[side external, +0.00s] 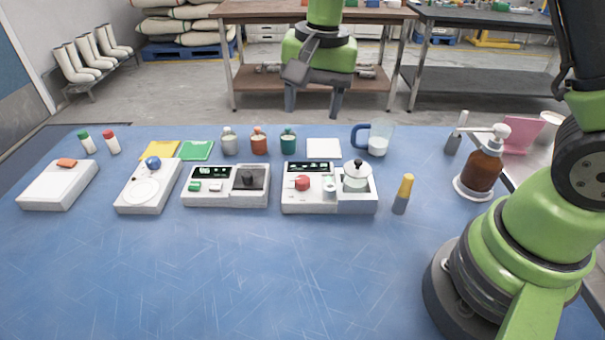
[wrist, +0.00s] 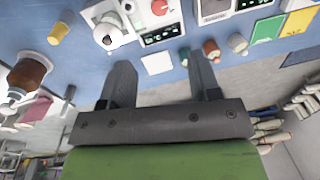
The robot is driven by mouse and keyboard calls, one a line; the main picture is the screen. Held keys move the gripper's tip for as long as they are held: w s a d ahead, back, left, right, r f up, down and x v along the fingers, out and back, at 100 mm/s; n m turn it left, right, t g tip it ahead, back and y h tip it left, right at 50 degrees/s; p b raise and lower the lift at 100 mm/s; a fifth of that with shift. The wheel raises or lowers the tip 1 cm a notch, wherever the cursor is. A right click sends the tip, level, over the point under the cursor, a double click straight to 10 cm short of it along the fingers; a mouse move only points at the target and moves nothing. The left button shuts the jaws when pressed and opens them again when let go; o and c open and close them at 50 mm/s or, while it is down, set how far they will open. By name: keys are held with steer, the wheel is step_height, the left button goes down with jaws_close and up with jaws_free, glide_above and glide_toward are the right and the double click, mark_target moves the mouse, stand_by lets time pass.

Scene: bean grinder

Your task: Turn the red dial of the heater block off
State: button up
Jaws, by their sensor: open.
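The heater block (side external: 330,203) is a white unit with a dark display along its back, at the middle right of the blue table. Its red dial (side external: 302,183) sits on the left part of its top. A small glass pot with a black knob (side external: 357,176) stands on its right part. In the wrist view the red dial (wrist: 160,7) is at the top edge, partly cut off. My gripper (side external: 313,112) is open and empty, pointing down, raised beyond the back of the table and apart from the dial. It also shows open in the wrist view (wrist: 158,66).
A white unit with a black knob (side external: 226,186) stands left of the heater block. An orange-topped grey tool (side external: 403,194) and a brown pump bottle (side external: 481,169) stand to its right. Behind it are a white pad (side external: 324,149) and a blue-handled jug (side external: 377,141). The front table is clear.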

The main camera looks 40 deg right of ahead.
steer(key=m+g, duration=0.1)
glide_above(302, 179)
step_height(302, 179, down, 6)
steer(key=r, duration=0.1)
step_height(302, 179, down, 11)
steer(key=shift+r, duration=0.2)
steer(key=c, duration=0.9)
